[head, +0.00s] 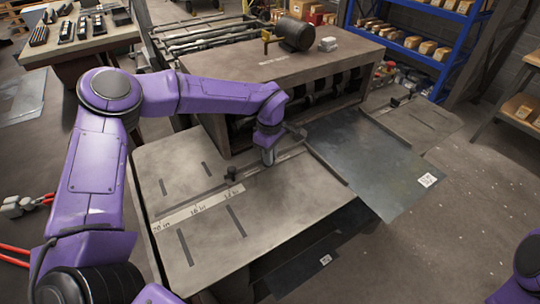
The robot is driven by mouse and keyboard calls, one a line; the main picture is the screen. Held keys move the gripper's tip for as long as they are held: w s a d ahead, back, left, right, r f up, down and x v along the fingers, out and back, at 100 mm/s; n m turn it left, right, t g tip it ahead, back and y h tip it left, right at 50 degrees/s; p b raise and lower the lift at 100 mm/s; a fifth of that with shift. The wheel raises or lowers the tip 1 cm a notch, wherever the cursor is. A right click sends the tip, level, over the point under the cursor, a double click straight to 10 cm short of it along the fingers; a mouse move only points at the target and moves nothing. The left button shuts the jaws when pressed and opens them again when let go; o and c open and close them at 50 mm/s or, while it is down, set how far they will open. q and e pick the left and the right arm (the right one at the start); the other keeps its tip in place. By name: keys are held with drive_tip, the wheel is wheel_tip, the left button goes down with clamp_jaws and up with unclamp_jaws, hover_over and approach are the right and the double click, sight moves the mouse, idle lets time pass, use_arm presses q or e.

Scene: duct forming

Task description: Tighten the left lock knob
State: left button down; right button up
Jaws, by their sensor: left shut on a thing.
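The machine's left table plate (215,235) is grey, with dark slots and a marked scale strip (195,208). My left gripper (268,158) points down over the back right of this plate, by the guide bar. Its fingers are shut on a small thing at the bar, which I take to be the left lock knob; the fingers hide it. A dark knob (231,174) stands on the bar a little left of the gripper, apart from it. My right gripper is out of view; only part of my right arm shows at the lower right edge.
A dark metal sheet (370,165) with a white label lies right of the gripper. The machine housing (290,75) with a motor (296,34) rises just behind. Another dark knob (396,102) is on the right plate. Open floor lies at the right front.

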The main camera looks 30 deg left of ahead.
use_arm(q)
drive_tip(key=shift+n, duration=0.6)
drive_tip(key=c, duration=1.2)
unclamp_jaws()
drive_tip(key=shift+w+r, duration=0.1)
